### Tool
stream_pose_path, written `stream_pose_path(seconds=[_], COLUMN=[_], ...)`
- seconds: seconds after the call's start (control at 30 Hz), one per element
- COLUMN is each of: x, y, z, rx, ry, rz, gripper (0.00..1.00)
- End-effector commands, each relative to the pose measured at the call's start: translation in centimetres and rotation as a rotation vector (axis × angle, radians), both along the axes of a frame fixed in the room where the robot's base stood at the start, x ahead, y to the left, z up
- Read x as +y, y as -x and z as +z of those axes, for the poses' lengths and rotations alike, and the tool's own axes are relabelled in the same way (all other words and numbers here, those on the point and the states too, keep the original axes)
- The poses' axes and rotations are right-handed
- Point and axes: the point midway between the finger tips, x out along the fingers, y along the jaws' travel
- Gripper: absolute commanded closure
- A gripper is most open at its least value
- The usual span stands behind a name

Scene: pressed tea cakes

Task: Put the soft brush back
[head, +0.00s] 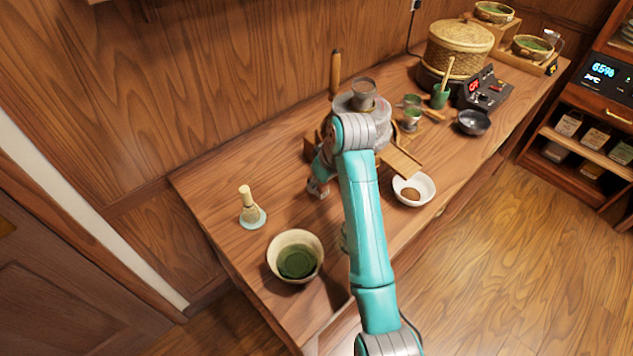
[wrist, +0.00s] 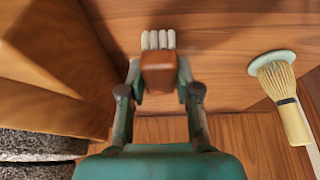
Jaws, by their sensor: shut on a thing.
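The soft brush (wrist: 158,72) has a reddish-brown wooden block and a row of thick pale bristles. In the wrist view my gripper (wrist: 160,86) is shut on its wooden block, with the bristles pointing away from me. In the head view my gripper (head: 318,187) is low over the table, left of the stone mill (head: 370,112); the brush cannot be made out there. I cannot tell whether the bristles touch the table.
A bamboo whisk (head: 247,205) stands on a pale green holder, also at the wrist view's right (wrist: 283,90). A bowl of green powder (head: 295,256) stands at the front. A white dish (head: 414,190) is right of my arm.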

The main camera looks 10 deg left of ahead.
Motion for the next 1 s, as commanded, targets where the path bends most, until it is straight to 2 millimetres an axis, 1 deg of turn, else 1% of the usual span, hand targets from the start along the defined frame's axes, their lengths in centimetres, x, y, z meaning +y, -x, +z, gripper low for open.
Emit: stream_pose_path(seconds=[0.03,0.13,0.5,0.53,0.57,0.6,0.63,0.9,1.0], x=[-0.2,-0.4,-0.4,-0.4,-0.4,-0.4,-0.4,-0.4,-0.4], y=[0.3,0.6,0.6,0.6,0.6,0.6,0.6,0.6,0.6], z=[-0.8,-1.7,-2.1,-2.0,-2.0,-2.0,-2.0,-2.0,-1.6], rx=[0.001,0.001,0.000,-0.001,-0.001,-0.001,-0.001,-0.001,-0.001], ry=[0.000,0.001,0.000,0.000,0.000,0.000,0.000,0.000,0.000], rz=[0.000,0.002,0.002,0.002,0.002,0.002,0.002,0.002,0.002], gripper=[0.95,0.95,0.95,0.63,0.55,0.45,0.43,0.43,0.43])
